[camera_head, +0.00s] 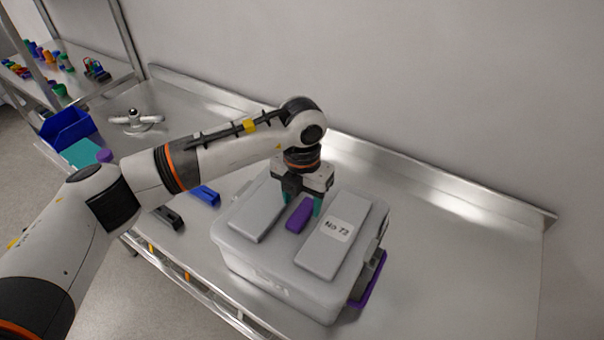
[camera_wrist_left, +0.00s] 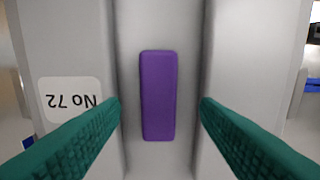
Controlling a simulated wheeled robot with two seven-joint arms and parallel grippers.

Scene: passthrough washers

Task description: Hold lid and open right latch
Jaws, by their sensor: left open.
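A pale grey box with a lid (camera_head: 330,248) stands on the metal counter, labelled "No 72". A purple handle (camera_head: 299,214) lies along the middle of the lid, between two raised panels; it also shows in the left wrist view (camera_wrist_left: 159,95). A purple latch (camera_head: 371,281) hangs at the box's right side. My left gripper (camera_head: 303,203) points down over the lid, open, with its green fingers on either side of the purple handle and apart from it in the left wrist view (camera_wrist_left: 160,108). The far side of the box is hidden. My right gripper is not in view.
A blue clip-like object (camera_head: 205,195) and a dark one (camera_head: 169,218) lie left of the box. A blue bin (camera_head: 66,128) and a metal tap-like fitting (camera_head: 134,121) are farther left. The counter right of the box is clear, with a wall behind.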

